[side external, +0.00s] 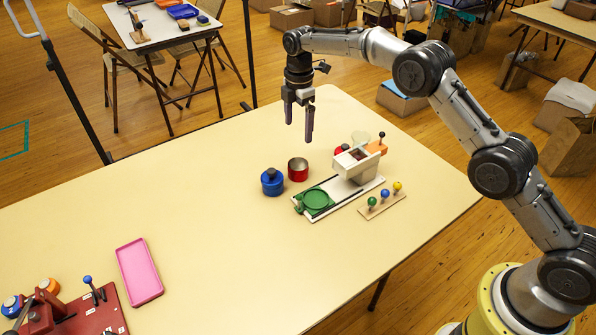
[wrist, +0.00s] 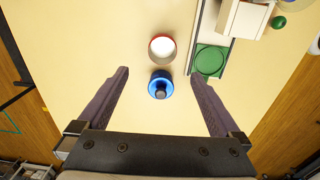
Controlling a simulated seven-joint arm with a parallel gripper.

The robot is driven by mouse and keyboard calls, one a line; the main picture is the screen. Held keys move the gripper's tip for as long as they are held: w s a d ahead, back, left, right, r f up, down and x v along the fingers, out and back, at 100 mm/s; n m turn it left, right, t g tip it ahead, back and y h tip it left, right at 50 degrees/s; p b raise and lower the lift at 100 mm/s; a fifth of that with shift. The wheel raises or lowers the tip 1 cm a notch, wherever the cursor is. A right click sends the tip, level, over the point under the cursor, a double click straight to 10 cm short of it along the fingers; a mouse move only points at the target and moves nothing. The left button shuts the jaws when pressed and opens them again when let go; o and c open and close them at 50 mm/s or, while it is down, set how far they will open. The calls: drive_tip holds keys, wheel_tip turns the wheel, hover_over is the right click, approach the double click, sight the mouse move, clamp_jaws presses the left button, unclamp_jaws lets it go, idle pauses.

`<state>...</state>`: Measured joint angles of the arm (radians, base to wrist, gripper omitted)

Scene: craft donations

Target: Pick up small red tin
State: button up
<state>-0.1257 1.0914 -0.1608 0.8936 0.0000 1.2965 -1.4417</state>
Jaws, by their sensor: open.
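A small red tin (side external: 298,174) stands upright on the cream table, open at the top with a pale inside. In the wrist view the red tin (wrist: 162,49) lies just beyond a blue knobbed tin (wrist: 160,88). In the side view the blue tin (side external: 272,184) stands at the red tin's left, close to it. My gripper (side external: 299,131) is open and empty, pointing down above the table. In the wrist view my gripper's fingers (wrist: 159,73) spread to either side of the blue tin, with the red tin slightly ahead. Neither tin appears touched.
A rack of coloured knobs (side external: 383,200) lies in front. A pink tray (side external: 139,272) is far left. The table's middle is clear.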

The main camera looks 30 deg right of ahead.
sight(298, 167)
wheel_tip(298, 167, down, 15)
drive_tip(key=shift+s+a+f, duration=0.1)
idle(0.6)
drive_tip(key=c, duration=1.4)
drive_tip(key=shift+o, duration=0.2)
